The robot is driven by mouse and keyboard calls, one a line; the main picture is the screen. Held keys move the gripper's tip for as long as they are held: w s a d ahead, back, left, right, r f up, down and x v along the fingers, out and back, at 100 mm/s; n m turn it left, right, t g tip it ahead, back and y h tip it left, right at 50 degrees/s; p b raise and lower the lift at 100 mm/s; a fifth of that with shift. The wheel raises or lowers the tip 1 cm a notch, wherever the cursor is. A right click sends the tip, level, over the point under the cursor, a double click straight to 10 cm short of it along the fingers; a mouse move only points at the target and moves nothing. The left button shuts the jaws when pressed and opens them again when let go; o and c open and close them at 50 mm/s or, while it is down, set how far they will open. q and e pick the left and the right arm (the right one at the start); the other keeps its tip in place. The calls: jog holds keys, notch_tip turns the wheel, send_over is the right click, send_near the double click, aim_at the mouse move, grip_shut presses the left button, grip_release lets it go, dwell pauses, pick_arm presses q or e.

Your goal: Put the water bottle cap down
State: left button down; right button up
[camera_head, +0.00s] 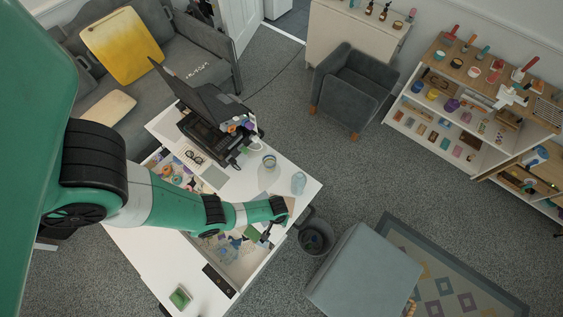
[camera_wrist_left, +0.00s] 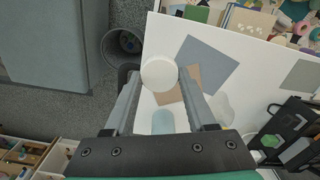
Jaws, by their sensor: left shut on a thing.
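The water bottle cap (camera_wrist_left: 159,75) is a white round disc in the left wrist view. It sits between the two fingertips of my left gripper (camera_wrist_left: 160,82), which is shut on it. The cap is above the white desk near its edge; I cannot tell whether it touches the desk. In the head view my left gripper (camera_head: 284,218) is at the desk's right edge, and the cap cannot be made out there. A clear bluish bottle or glass (camera_head: 299,183) stands on the desk just beyond the gripper. My right gripper is not in view.
A brown square (camera_wrist_left: 180,94) and a grey-blue sheet (camera_wrist_left: 207,65) lie on the desk by the cap. A dark bin (camera_head: 316,238) stands on the floor beside the desk edge. An open drawer (camera_head: 246,270) holds clutter.

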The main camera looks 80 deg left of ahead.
pick_arm(q)
jog(key=s+d+m, duration=0.1)
jog(key=s+d, duration=0.2)
jog(key=s, duration=0.3)
jog(key=w+a+f+b, duration=0.2)
jog(key=a+f+b, duration=0.1)
jog(key=w+a+f+b, duration=0.3)
jog(key=b, duration=0.1)
jog(key=w+a+f+b, duration=0.3)
jog(key=a, duration=0.1)
jog(key=shift+f, duration=0.15)
jog(key=shift+w+a+f+b, duration=0.15)
jog(key=shift+w+a+b, duration=0.1)
jog(key=shift+b, duration=0.25)
jog(key=shift+w+a, duration=0.1)
jog(key=f+b, duration=0.3)
jog(key=b, duration=0.1)
jog(key=shift+w+a+f, duration=0.25)
jog(key=shift+a, duration=0.05)
jog(key=shift+f, duration=0.3)
jog(key=shift+r, duration=0.2)
